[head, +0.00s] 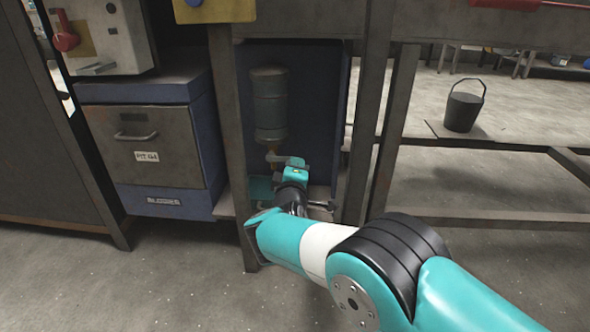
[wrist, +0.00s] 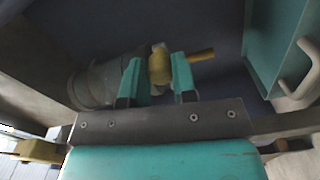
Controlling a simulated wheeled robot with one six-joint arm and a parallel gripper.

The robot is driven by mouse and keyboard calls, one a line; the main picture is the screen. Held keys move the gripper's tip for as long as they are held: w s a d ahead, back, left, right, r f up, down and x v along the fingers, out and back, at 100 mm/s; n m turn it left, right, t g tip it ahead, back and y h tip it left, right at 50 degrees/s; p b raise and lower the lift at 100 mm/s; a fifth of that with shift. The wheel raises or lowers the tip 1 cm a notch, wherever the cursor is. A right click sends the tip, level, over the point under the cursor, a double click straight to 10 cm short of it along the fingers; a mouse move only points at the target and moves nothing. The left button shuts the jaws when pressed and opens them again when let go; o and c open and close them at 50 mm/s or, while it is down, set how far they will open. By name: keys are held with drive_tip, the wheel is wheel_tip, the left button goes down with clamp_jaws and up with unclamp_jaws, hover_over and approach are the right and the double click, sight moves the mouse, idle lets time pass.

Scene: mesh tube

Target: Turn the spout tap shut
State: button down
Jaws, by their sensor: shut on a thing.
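A grey cylindrical vessel (head: 270,100) stands upright in the dark recess under the bench. Its brass spout tap (head: 274,157) is at its lower end, partly hidden by my gripper (head: 288,167). In the wrist view the vessel (wrist: 100,84) lies to the left. The rounded brass part of the tap (wrist: 160,64) sits between the two teal fingers of my gripper (wrist: 158,72), which is shut on it. A thin brass stem extends from it to the right. Which way the tap is turned cannot be told.
A teal container with a pale handle (wrist: 277,45) is close on the right in the wrist view. Bench legs (head: 232,150) frame the recess closely. A grey drawer cabinet (head: 150,145) stands left. A black bucket (head: 462,111) stands at the right.

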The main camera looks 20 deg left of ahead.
drive_tip(key=shift+s+a+f, duration=0.1)
drive_tip(key=c, duration=0.9)
unclamp_jaws()
drive_tip(key=p+v, duration=0.8)
drive_tip(key=v, duration=0.9)
drive_tip(key=shift+s+d+p, duration=0.2)
drive_tip(key=shift+p, duration=0.1)
